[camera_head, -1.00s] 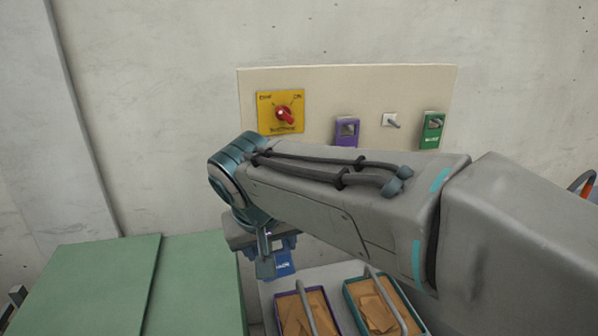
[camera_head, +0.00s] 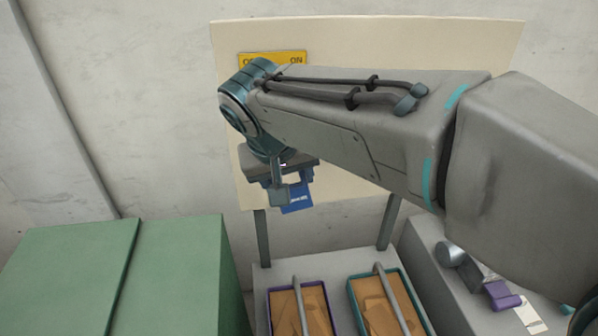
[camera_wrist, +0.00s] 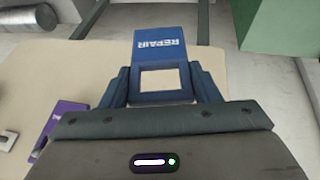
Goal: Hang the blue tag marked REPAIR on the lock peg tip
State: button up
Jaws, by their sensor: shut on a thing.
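My gripper (camera_head: 288,190) is shut on the blue tag (camera_head: 297,201) and holds it in front of the lower part of the cream panel. In the wrist view, the blue tag (camera_wrist: 158,48) shows REPAIR upside down, and its square window lies between my gripper's fingers (camera_wrist: 160,88). A purple tag (camera_wrist: 62,122) and a small white plate (camera_wrist: 7,140) show on the panel at the left of the wrist view. The lock peg tip cannot be made out in either view now.
The cream panel (camera_head: 228,110) stands on grey posts. Below it are a purple-rimmed bin (camera_head: 330,318) and a teal-rimmed bin (camera_head: 357,312) with handles. A green cabinet (camera_head: 185,280) stands at left. A grey surface (camera_head: 425,255) at right holds small parts.

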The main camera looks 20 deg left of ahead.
jog(key=shift+w+a, duration=0.15)
jog(key=shift+a, duration=0.15)
jog(key=shift+w+a+f+p, duration=0.1)
jog(key=shift+w+a+p, duration=0.45)
jog(key=shift+w, duration=0.45)
jog(key=shift+w+a+f+p, duration=0.1)
jog(key=shift+w+a+p, duration=0.4)
jog(key=shift+w, duration=0.45)
jog(key=shift+w+a+f+p, duration=0.1)
jog(key=shift+w+a+p, duration=0.4)
jog(key=shift+w, duration=0.5)
jog(key=shift+w+a+f, duration=0.3)
jog(key=shift+w+f, duration=0.25)
jog(key=shift+w, duration=0.15)
jog(key=o, duration=1.1)
jog(key=shift+c, duration=0.2)
